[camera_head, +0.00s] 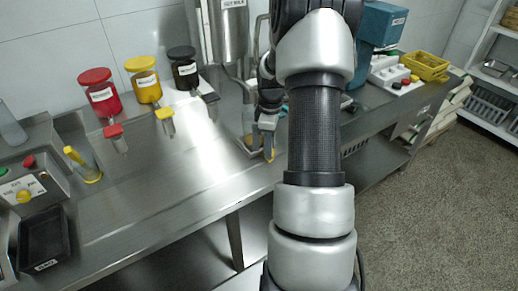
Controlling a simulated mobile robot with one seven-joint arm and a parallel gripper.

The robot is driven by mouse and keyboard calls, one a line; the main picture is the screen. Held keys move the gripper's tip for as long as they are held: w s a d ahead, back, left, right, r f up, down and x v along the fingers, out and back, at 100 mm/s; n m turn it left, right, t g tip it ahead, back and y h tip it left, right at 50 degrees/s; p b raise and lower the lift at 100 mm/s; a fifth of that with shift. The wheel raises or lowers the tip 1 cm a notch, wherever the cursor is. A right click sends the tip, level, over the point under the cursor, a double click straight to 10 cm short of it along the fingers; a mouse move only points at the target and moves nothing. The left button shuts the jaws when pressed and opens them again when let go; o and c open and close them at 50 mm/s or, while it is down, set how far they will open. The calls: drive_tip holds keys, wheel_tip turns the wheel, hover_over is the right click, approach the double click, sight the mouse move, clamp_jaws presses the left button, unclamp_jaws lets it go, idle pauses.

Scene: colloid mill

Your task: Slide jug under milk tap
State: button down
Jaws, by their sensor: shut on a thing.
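My gripper (268,125) is low over the steel counter, below the tank labelled oat milk (232,28), and partly behind my arm. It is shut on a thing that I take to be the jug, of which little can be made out. A small yellow part shows just below the fingers. The milk tap under the tank is not clear, as my arm and gripper cover that area. I cannot tell how the jug lines up with the tap.
Red (98,95), yellow (146,85) and black (184,72) lidded hoppers stand left on the counter (185,170). A teal machine (378,25) and a yellow crate (426,66) stand right.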

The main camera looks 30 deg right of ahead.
drive_tip(key=shift+d, duration=0.3)
drive_tip(key=c, duration=1.4)
unclamp_jaws()
wheel_tip(320, 180, up, 18)
drive_tip(key=p, duration=0.1)
drive_tip(key=shift+f, duration=0.25)
drive_tip(key=shift+a, duration=0.1)
